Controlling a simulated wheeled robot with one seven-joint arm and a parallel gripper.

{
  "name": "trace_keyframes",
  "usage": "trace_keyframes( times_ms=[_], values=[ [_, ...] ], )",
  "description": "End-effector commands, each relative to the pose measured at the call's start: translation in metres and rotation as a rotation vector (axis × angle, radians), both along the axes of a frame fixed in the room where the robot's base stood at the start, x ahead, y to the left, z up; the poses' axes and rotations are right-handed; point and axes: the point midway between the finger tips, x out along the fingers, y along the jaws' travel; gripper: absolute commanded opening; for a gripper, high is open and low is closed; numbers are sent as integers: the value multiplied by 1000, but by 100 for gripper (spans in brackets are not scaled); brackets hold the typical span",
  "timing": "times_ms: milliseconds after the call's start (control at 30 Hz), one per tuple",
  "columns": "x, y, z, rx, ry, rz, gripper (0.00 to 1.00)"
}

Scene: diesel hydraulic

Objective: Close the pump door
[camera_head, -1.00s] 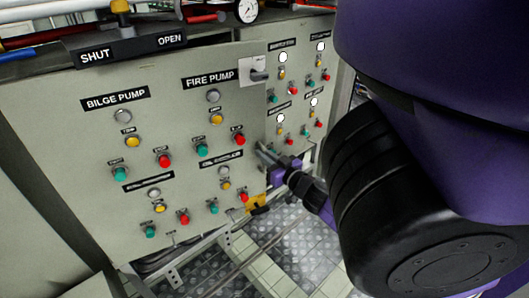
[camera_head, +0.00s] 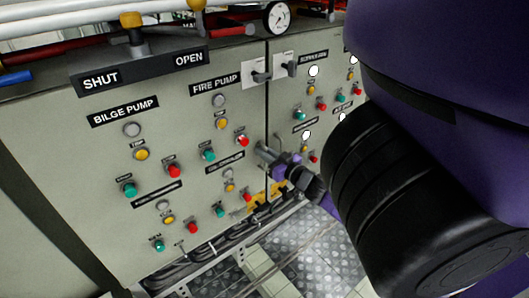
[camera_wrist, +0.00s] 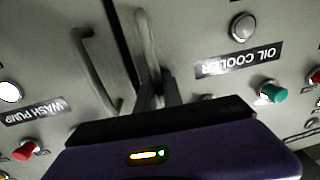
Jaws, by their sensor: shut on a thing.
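The pump door (camera_head: 110,160) is the pale grey panel at the left, with BILGE PUMP and FIRE PUMP labels, lamps and buttons. Its free edge lies close to the neighbouring panel, almost in line, with a dark narrow seam between them. My gripper (camera_head: 265,153) is at the door's right edge. In the wrist view, my gripper (camera_wrist: 158,92) is shut on the door's handle (camera_wrist: 146,40), a pale upright bar beside the seam. My arm hides part of the right side in the head view.
The neighbouring panel (camera_head: 288,115) has its own bar handle, which shows in the wrist view (camera_wrist: 90,65). A round gauge (camera_head: 277,17) and pipes run along the top. Hoses (camera_head: 215,248) lie under the door. The metal floor (camera_head: 305,245) in front is clear.

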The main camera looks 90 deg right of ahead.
Motion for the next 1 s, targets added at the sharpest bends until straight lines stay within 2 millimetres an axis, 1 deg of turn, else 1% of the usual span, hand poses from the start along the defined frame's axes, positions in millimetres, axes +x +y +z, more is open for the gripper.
trace_keyframes(
  times_ms=[33,133,167,233,267,367,467,567,800,1000],
  values=[
    [-4,-3,0,2,1,-12,0],
    [-4,-3,0,2,1,-12,0],
    [-4,-3,0,2,1,-12,17],
    [-4,-3,1,1,1,-12,30],
    [-4,-3,1,1,1,-12,32],
    [-5,-3,1,1,1,-12,32],
    [-10,1,1,0,3,-14,32],
    [-16,10,1,-1,2,-11,32],
    [-38,39,0,-1,2,-6,32],
    [-50,55,0,-1,1,-2,32]
  ],
)
